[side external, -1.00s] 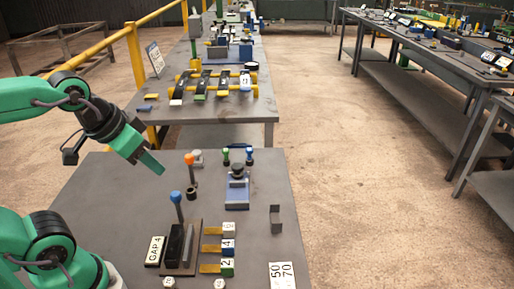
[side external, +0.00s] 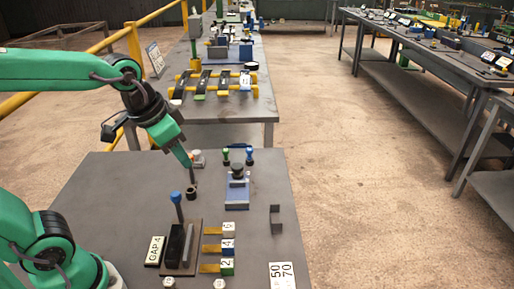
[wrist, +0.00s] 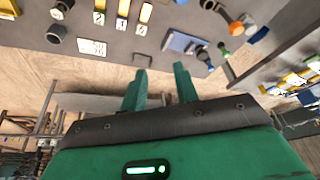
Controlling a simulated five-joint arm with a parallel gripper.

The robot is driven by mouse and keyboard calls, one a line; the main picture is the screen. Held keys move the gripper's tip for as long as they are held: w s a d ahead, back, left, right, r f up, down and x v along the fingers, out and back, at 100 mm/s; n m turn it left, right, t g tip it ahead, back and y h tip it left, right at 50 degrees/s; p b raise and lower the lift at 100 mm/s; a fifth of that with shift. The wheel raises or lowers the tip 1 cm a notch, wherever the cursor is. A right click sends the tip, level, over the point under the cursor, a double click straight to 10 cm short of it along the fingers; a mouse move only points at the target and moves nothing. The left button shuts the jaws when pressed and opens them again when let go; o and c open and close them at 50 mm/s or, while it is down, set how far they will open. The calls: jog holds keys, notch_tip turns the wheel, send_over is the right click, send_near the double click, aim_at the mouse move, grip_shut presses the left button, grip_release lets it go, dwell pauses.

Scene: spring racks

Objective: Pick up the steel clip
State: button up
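The steel clip is a small grey bracket (side external: 276,219) standing on the grey table near its right edge. In the wrist view the clip (wrist: 142,60) shows near the table edge, just beyond the left fingertip in the picture. My gripper (side external: 187,162) is in the air over the far part of the table, up and left of the clip and apart from it. In the wrist view its two green fingers (wrist: 158,78) are spread with nothing between them.
A blue fixture with a dark knob (side external: 237,190) stands between my gripper and the clip. A blue-knobbed lever (side external: 177,204), a block marked GAP 4 (side external: 154,251) and numbered tabs (side external: 228,246) are nearer. A 50/70 card (side external: 282,275) lies at the front right.

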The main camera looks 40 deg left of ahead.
jog(key=w+d+f+m+g, duration=0.25)
jog(key=w+d+f, duration=0.3)
jog(key=w, duration=0.35)
jog(key=m+g, duration=0.2)
jog(key=m, duration=0.2)
send_over(276, 223)
jog(key=shift+t, duration=0.25)
jog(key=f, duration=1)
jog(key=shift+s+a, duration=0.2)
jog(key=shift+a, duration=0.15)
jog(key=shift+w+d+f, duration=0.15)
jog(key=shift+d+f, duration=0.15)
jog(key=shift+f, duration=4.05)
grip_shut()
